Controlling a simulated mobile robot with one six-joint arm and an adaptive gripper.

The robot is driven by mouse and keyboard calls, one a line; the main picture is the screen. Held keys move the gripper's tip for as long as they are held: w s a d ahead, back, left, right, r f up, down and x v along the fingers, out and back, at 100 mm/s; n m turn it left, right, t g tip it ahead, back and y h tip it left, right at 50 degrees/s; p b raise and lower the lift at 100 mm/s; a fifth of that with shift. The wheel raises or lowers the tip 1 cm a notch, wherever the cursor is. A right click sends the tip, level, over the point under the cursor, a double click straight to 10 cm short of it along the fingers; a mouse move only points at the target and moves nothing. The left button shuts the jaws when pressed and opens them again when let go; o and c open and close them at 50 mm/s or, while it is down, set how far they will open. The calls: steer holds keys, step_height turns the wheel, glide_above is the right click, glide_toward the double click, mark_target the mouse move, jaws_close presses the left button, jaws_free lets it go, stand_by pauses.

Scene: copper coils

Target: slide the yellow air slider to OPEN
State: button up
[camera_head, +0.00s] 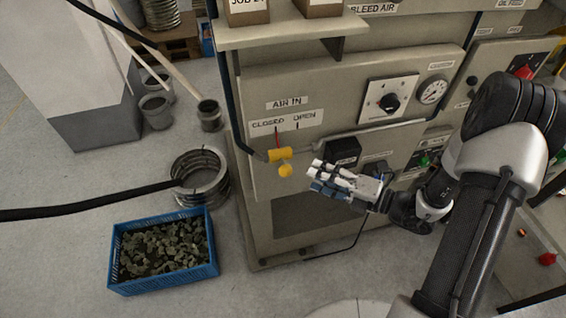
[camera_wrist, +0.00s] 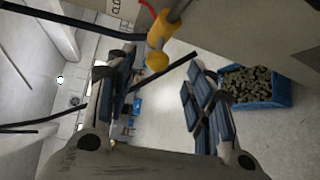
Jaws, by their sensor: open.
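The yellow air slider (camera_head: 280,155) sits on a pipe at the front of the grey machine, below the AIR IN label (camera_head: 287,103). A round yellow knob hangs under it. A red pointer above it stands under the CLOSED end of the CLOSED/OPEN plate (camera_head: 286,122). My gripper (camera_head: 318,180) is to the right of the slider and apart from it, pointing left. In the wrist view the slider (camera_wrist: 160,30) is at the top, beyond the fingers. My gripper (camera_wrist: 150,95) is open there, with nothing between its fingers.
Black boxes (camera_head: 343,151) project from the machine front just above my gripper. A shelf (camera_head: 290,33) overhangs higher up. A blue crate (camera_head: 165,285) of dark pieces and a wire coil (camera_head: 203,178) stand on the floor at left. Floor between crate and machine is clear.

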mark_target(283, 163)
steer(key=x, duration=1.1)
steer(key=shift+w+a, duration=0.15)
steer(key=shift+a, duration=0.25)
steer(key=shift+c, duration=0.3)
steer(key=shift+f, duration=0.1)
jaws_close()
